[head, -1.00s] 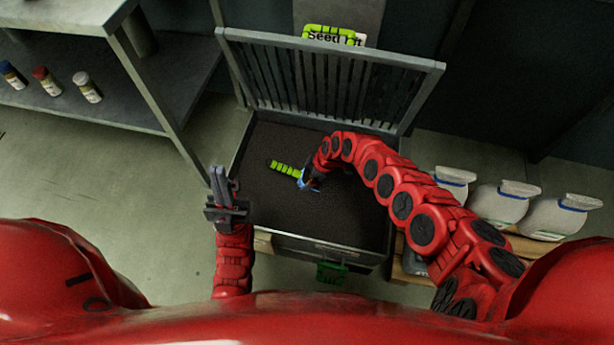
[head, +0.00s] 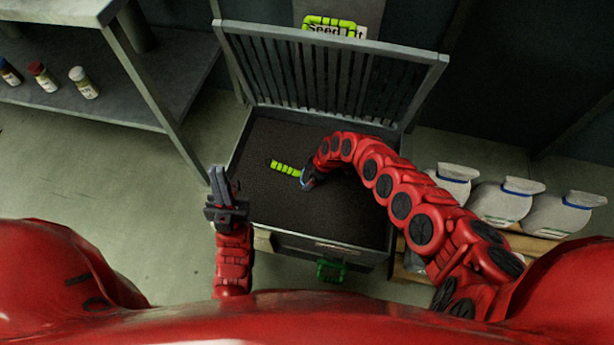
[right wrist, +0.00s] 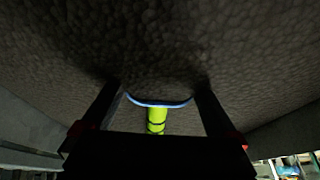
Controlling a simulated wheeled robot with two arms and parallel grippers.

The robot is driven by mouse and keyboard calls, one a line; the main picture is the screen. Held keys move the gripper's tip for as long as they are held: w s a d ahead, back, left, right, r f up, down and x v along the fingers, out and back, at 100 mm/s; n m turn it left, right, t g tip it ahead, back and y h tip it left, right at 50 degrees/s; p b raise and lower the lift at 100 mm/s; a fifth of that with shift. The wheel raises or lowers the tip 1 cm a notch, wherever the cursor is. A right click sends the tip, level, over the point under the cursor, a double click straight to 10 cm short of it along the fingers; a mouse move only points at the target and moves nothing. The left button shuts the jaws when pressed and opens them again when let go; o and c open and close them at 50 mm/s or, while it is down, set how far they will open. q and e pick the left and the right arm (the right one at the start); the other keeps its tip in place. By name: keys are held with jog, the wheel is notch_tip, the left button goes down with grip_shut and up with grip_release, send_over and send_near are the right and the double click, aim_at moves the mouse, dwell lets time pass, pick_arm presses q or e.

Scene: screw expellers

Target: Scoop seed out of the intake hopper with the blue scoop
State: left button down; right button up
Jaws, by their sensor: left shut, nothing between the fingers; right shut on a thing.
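The blue scoop (head: 306,179) has a yellow-green ribbed handle (head: 285,169) and is over the dark seed (head: 285,205) inside the intake hopper (head: 330,243). My right gripper (head: 310,183) is shut on the scoop, and my right arm covers part of it in the head view. In the right wrist view the scoop's blue rim (right wrist: 158,103) shows between my two dark fingers, with the green handle (right wrist: 156,118) below it. Whether the scoop touches the seed, and whether it holds any, I cannot tell. My left gripper (head: 222,180) is shut and empty, beside the hopper's left edge.
The hopper's slatted grate (head: 330,85) stands raised at the back. A grey shelf (head: 70,105) with small bottles (head: 83,82) is at the left. White sacks (head: 500,205) stand to the right on a pallet. Floor is clear left of the hopper.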

jog(key=shift+f+b, duration=0.55)
jog(key=shift+f, duration=0.15)
jog(key=shift+r, duration=0.1)
dwell(0.5)
jog(key=shift+h, duration=0.8)
notch_tip(320, 180, up, 7)
jog(key=p, duration=0.6)
jog(key=shift+a, duration=0.1)
notch_tip(320, 180, up, 12)
jog(key=h+p, duration=0.3)
jog(key=p, duration=0.1)
jog(key=shift+g+p, duration=0.4)
